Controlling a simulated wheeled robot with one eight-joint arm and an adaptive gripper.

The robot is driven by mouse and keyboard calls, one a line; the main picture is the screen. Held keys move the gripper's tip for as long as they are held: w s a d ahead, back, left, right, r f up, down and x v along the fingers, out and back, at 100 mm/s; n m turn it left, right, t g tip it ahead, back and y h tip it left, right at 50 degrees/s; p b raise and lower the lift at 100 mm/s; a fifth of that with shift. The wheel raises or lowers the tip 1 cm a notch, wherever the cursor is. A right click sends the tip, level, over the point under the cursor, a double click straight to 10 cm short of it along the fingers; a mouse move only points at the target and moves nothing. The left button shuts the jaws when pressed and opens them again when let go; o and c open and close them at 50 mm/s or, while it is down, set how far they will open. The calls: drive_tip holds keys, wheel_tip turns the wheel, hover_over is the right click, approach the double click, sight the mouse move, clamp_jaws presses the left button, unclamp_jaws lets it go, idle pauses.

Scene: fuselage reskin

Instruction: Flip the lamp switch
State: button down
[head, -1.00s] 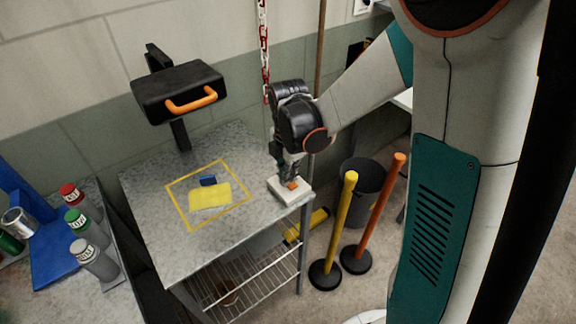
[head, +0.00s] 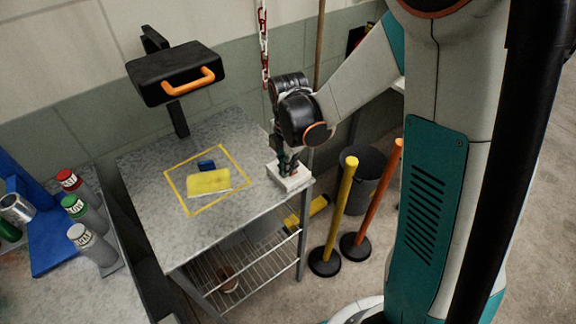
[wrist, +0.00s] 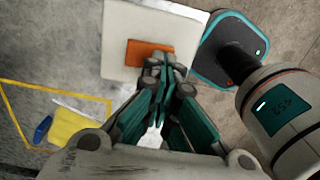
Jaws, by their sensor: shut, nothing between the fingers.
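The black lamp (head: 160,82) with an orange handle (head: 190,89) stands on a post at the back of the metal table. It looks unlit. The switch is a white box (head: 289,180) at the table's right front corner. Its orange rocker (wrist: 141,53) shows in the wrist view, and the white box (wrist: 118,35) is around it. My gripper (head: 288,170) points down over the box and hides the rocker in the head view. In the wrist view my gripper (wrist: 168,72) is shut and empty, its tips overlapping the rocker's lower right edge. I cannot tell whether they touch it.
A yellow sponge (head: 208,183) and a small blue item (head: 206,164) lie inside a yellow taped square on the table (head: 150,225). A yellow post (head: 339,220), an orange post (head: 374,205) and a dark bin (head: 365,180) stand right of it. Several bottles stand at left.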

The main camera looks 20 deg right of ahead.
drive_tip(key=shift+w, duration=0.1)
drive_tip(key=shift+w+a+r, duration=0.2)
drive_tip(key=shift+w+r, duration=0.05)
drive_tip(key=shift+w, duration=0.35)
drive_tip(key=shift+r, duration=0.1)
